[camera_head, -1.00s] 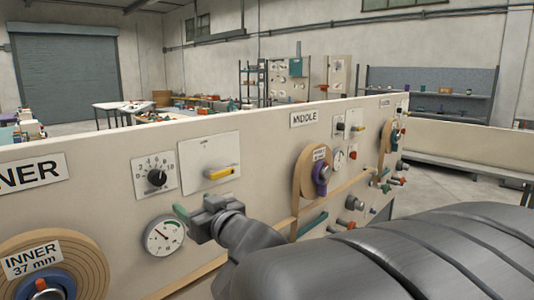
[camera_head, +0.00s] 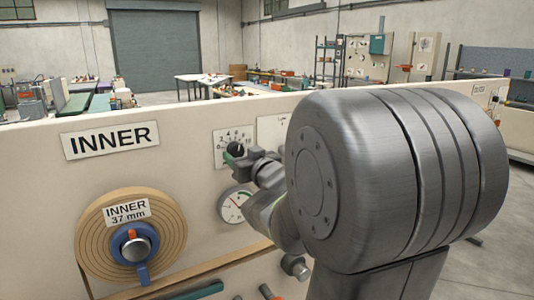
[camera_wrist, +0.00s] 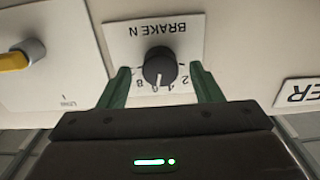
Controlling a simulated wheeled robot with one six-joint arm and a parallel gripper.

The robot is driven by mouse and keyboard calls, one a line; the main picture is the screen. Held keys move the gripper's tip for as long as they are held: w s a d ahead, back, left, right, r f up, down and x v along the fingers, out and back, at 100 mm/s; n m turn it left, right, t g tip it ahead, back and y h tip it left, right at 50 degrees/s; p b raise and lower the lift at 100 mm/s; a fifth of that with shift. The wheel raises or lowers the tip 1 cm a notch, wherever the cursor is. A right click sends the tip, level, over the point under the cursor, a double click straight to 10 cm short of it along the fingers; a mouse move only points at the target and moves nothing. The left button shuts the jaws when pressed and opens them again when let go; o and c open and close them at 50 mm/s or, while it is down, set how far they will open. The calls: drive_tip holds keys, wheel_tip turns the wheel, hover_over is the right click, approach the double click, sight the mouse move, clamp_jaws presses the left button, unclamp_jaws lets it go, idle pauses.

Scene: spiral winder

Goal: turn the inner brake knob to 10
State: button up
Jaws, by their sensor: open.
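The inner brake knob (camera_wrist: 160,66) is a black round knob on a white scale plate (camera_wrist: 184,40), which appears upside down in the wrist view and reads BRAKE N. A pale mark on the knob points down in that view, roughly between 4 and 6. The 10 is not visible there. My gripper (camera_wrist: 160,70) is open, with one green finger on each side of the knob and gaps between fingers and knob. In the head view my gripper (camera_head: 240,156) is at the knob's plate (camera_head: 220,152), partly covering it.
A yellow-handled switch (camera_wrist: 20,56) is beside the knob plate in the wrist view. A round gauge (camera_head: 232,207) lies below the plate, and an INNER reel (camera_head: 172,225) with a blue hub is to the left. My arm hides much of the panel's right side.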

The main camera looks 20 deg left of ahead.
drive_tip(key=shift+w+a, duration=0.4)
drive_tip(key=shift+a, duration=0.1)
drive_tip(key=c, duration=1)
drive_tip(key=shift+m, duration=0.4)
drive_tip(key=shift+r+m+p, duration=0.1)
drive_tip(key=shift+m+p, duration=0.65)
drive_tip(key=shift+m, duration=0.15)
drive_tip(key=m+p, duration=0.1)
drive_tip(key=m, duration=0.2)
drive_tip(key=shift+m, duration=0.3)
drive_tip(key=m+p, duration=0.2)
drive_tip(key=m, duration=0.3)
drive_tip(key=shift+m, duration=0.4)
